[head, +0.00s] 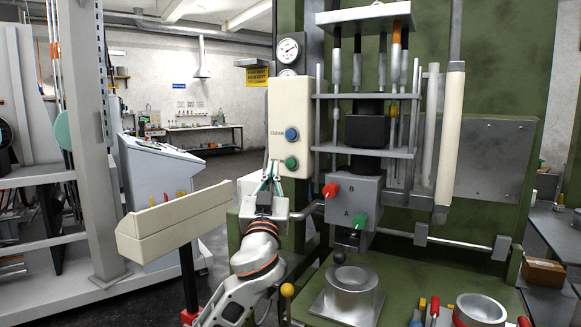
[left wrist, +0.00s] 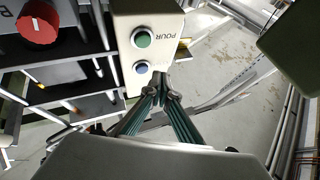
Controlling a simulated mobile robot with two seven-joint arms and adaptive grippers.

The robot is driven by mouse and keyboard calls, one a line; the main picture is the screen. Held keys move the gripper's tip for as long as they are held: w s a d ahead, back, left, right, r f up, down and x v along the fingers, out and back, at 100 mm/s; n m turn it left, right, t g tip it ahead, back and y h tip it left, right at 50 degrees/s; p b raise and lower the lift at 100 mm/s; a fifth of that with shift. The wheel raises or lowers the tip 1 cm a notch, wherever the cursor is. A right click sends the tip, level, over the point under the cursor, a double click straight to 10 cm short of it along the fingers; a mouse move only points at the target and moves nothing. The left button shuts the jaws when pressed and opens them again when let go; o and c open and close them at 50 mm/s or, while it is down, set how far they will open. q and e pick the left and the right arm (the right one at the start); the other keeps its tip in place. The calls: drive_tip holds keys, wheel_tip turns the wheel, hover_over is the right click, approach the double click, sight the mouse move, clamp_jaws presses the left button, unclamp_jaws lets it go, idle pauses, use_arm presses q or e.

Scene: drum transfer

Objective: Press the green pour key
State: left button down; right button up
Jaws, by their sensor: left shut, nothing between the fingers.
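The cream key box (head: 290,105) carries a blue key (head: 291,134) above a green key (head: 291,163). In the left wrist view the green key (left wrist: 142,38) has the word POUR next to it, and the blue key (left wrist: 141,67) lies nearer my fingers. My left gripper (head: 272,164) is shut and empty. In the head view its tips are just left of the green key. In the left wrist view the tips (left wrist: 162,82) are close to the box's edge, beside the blue key; I cannot tell whether they touch the box. My right gripper is not in view.
A grey block with a red knob (head: 330,190) and a green knob (head: 360,221) is right of my left gripper. A metal cylinder (head: 352,285) stands on the green bench below. A cream padded beam (head: 175,222) is at the left.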

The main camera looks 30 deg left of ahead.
use_arm(q)
drive_tip(key=b, duration=0.1)
approach(287, 153)
drive_tip(key=w+a+r, duration=0.2)
drive_tip(key=shift+w+d+b, duration=0.1)
drive_tip(key=shift+w+b, duration=0.15)
drive_tip(key=shift+b, duration=0.05)
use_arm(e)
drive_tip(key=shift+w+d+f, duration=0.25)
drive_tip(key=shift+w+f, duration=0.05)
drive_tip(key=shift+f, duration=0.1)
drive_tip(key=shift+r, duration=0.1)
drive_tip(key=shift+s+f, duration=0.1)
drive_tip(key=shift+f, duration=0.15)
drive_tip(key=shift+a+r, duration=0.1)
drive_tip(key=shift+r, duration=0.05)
use_arm(q)
drive_tip(key=shift+w, duration=0.15)
drive_tip(key=shift+w+f, duration=0.1)
drive_tip(key=shift+w, duration=0.2)
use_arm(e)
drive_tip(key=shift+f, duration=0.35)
